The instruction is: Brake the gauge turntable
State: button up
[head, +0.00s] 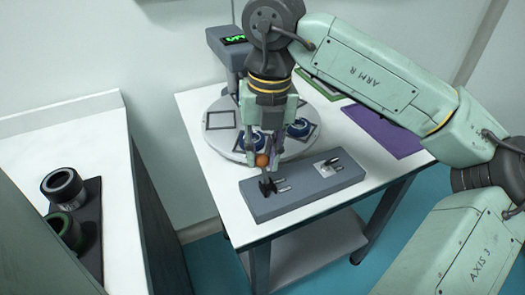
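The gauge turntable (220,118) is a pale grey disc on the white table, with dark-framed square pads and blue ring-shaped parts on it. A dark gauge housing (228,52) with a green display stands behind it; the display text is partly hidden by my arm. In front is a grey control box (308,196) with two slots. Its left lever carries an orange ball knob (262,160) and stands roughly upright. My gripper (263,163) points down over this lever, its fingers drawn in on both sides of the knob and seemingly touching it.
A purple mat (385,134) and a green-edged tray (322,86) lie to the right and behind. On a left counter, a dark tray (92,225) holds two dark cylinders. My arm spans the upper right.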

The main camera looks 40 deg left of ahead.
aim_at(266, 175)
grip_shut()
jog(key=shift+d+f+b, duration=0.1)
jog(key=shift+b, duration=0.45)
jog(key=y+b, duration=0.1)
jog(key=d+t+b, duration=0.1)
jog(key=b, duration=0.1)
jog(key=shift+s+f+y+b, duration=0.15)
jog(key=shift+s+y+b, duration=0.15)
jog(key=shift+y, duration=0.1)
jog(key=d+t+y+b, duration=0.1)
jog(key=y+b, duration=0.1)
jog(key=b, duration=0.2)
jog(key=s+d+t+y+b, duration=0.1)
jog(key=b, duration=0.4)
jog(key=shift+s+d+f+y, duration=0.15)
jog(key=shift+d+y, duration=0.05)
jog(key=shift+y, duration=0.2)
jog(key=t+y+b, duration=0.1)
jog(key=b, duration=0.2)
jog(key=s+d+y+b, duration=0.1)
jog(key=b, duration=0.2)
jog(key=d+t+y+b, duration=0.1)
jog(key=b, duration=0.2)
jog(key=shift+s+f+t+y, duration=0.2)
jog(key=shift+t+y, duration=0.1)
jog(key=shift+y, duration=0.1)
jog(key=shift+s+d+r+y+b, duration=0.1)
jog(key=shift+d+y+b, duration=0.2)
jog(key=shift+y+b, duration=0.5)
